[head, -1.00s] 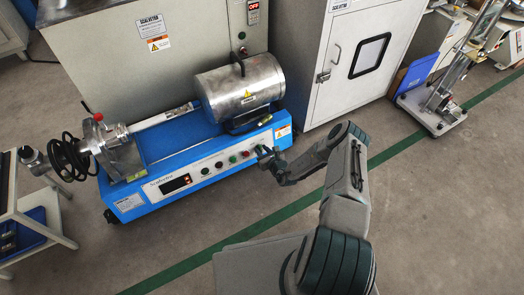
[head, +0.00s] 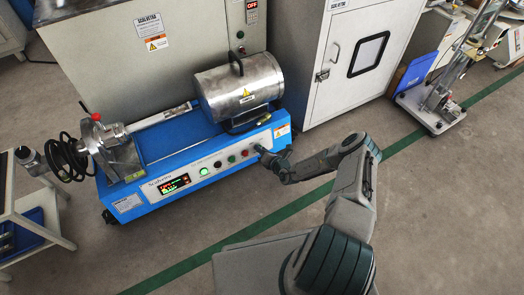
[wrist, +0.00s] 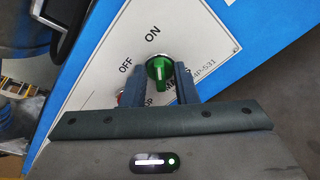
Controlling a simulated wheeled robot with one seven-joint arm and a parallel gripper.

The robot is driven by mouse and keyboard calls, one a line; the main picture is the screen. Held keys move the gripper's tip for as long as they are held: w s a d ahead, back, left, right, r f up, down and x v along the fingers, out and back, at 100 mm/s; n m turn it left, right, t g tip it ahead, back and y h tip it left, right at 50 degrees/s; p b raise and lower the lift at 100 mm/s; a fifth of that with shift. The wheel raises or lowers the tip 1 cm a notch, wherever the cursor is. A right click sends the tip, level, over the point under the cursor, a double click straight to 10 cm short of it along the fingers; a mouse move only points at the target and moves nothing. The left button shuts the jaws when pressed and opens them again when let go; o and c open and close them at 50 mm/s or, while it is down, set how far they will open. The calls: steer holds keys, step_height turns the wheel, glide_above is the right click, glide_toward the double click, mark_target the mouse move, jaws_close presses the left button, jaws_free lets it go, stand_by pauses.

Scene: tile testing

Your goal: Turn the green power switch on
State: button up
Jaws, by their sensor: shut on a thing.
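The green power switch (wrist: 159,69) is a round knob with a raised grip on a white panel, below the printed words OFF and ON. Its grip stands nearly upright in the wrist view, its upper end toward ON. My gripper (wrist: 160,78) has one finger on each side of the knob and is shut on it. In the head view my gripper (head: 264,152) is at the right end of the blue machine's (head: 145,208) front panel and hides the switch. The panel's display (head: 173,184) is lit with red and green digits.
Several push buttons (head: 231,159) sit left of my gripper on the panel. A steel cylinder (head: 238,88) lies above it. A white cabinet (head: 314,83) stands behind right. The floor (head: 215,225) in front is clear, with a green line.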

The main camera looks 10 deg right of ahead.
jaws_close()
steer(key=o, duration=0.6)
jaws_free()
steer(key=p+v, duration=0.5)
steer(key=v, duration=0.9)
steer(key=shift+a+p, duration=0.1)
steer(key=shift+p, duration=0.2)
steer(key=shift+w, duration=0.1)
